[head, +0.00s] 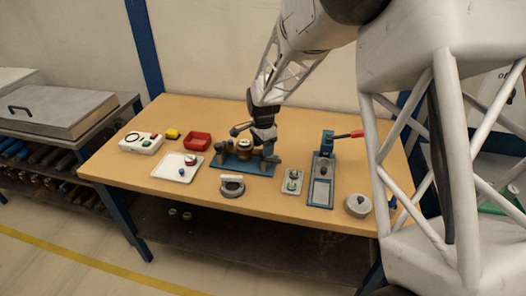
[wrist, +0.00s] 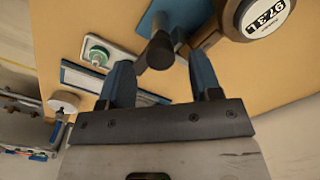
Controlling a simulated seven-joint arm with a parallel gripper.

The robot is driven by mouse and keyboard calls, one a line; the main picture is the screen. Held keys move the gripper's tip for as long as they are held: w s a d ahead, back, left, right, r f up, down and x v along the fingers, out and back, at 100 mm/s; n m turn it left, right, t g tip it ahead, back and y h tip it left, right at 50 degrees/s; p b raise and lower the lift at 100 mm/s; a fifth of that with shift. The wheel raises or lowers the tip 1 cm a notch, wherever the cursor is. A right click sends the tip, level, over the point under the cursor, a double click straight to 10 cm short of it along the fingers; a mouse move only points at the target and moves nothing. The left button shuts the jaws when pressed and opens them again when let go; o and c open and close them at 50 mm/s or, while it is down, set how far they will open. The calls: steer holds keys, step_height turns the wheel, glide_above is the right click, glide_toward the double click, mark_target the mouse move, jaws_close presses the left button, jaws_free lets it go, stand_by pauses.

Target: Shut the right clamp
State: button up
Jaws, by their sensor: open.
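The blue fixture base (head: 235,167) lies mid-table in the head view and bears a round brass meter (head: 244,146). The meter's white dial (wrist: 264,18) shows at the top right in the wrist view. The right clamp, beside the meter, is largely hidden by my gripper (head: 267,152) in the head view. In the wrist view, a dark round-ended part, apparently the right clamp's handle (wrist: 160,50), stands near and between the fingertips of my gripper (wrist: 160,65). The two blue fingers are apart. I cannot tell whether either touches the handle.
A blue toggle press with a red handle (head: 345,135) and a small tray with a green part (head: 292,182) stand right of the fixture. A grey cylinder (head: 358,206) is near the right edge. A white tray (head: 165,171) and red bin (head: 197,141) lie left.

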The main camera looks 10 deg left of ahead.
steer(key=shift+f, duration=1.1)
steer(key=c, duration=0.9)
